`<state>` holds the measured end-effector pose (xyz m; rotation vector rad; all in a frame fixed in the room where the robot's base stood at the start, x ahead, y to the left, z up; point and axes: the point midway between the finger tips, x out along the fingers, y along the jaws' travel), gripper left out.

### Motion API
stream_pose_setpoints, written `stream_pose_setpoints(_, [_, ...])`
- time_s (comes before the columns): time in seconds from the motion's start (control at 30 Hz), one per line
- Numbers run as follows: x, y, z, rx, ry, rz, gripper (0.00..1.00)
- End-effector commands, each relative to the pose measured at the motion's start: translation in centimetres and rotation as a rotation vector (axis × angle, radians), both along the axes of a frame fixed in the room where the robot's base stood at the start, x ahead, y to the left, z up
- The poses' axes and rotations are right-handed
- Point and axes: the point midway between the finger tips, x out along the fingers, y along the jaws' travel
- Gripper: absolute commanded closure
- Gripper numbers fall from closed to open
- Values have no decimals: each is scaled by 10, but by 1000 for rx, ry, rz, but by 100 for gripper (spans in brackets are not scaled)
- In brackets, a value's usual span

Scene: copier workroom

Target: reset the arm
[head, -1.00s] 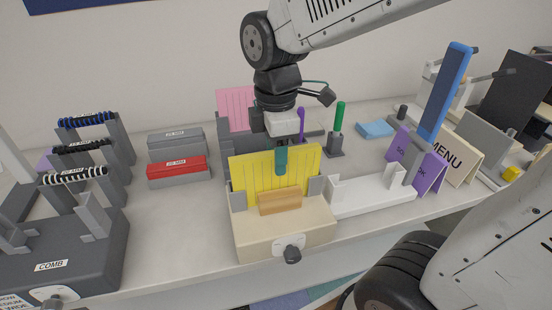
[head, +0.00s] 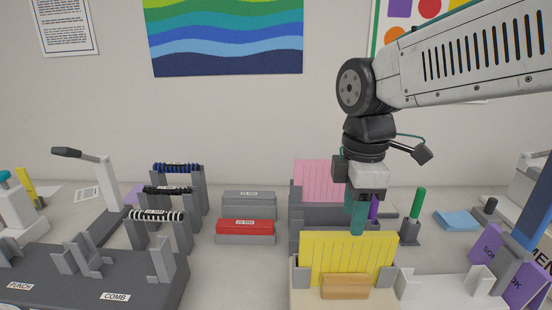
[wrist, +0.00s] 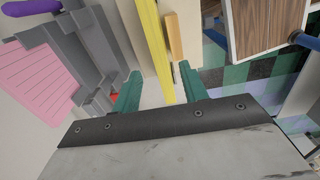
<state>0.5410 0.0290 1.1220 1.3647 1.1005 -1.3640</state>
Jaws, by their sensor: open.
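My gripper (head: 357,220) is open and empty, with teal fingers pointing down. It hangs at the top edge of the yellow ribbed sheet (head: 330,262), which stands upright in a beige-topped holder. In the wrist view the two fingertips (wrist: 160,82) are spread apart, and the yellow sheet (wrist: 156,50) shows edge-on between and beyond them. Whether the fingers touch the sheet cannot be told. My arm reaches in from the upper right of the head view.
A pink sheet (head: 318,180) in a grey rack stands behind the gripper. A tan block (head: 345,287) sits before the yellow sheet. A green-handled tool (head: 417,203) and white tray (head: 440,290) are right. Red (head: 245,228) and grey boxes and the comb machine (head: 100,275) are left.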

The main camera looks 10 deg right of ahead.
Motion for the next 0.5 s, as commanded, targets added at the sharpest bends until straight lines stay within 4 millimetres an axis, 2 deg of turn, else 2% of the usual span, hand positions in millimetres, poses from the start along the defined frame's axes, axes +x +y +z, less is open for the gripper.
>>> stream_pose_setpoints(0.17, [-7,-1,-7,-5,18,-233,56])
stream_pose_setpoints(0.37, [-48,-20,-17,-7,10,-751,56])
stream_pose_setpoints(0.5, [-85,-39,-23,13,-21,-1125,56])
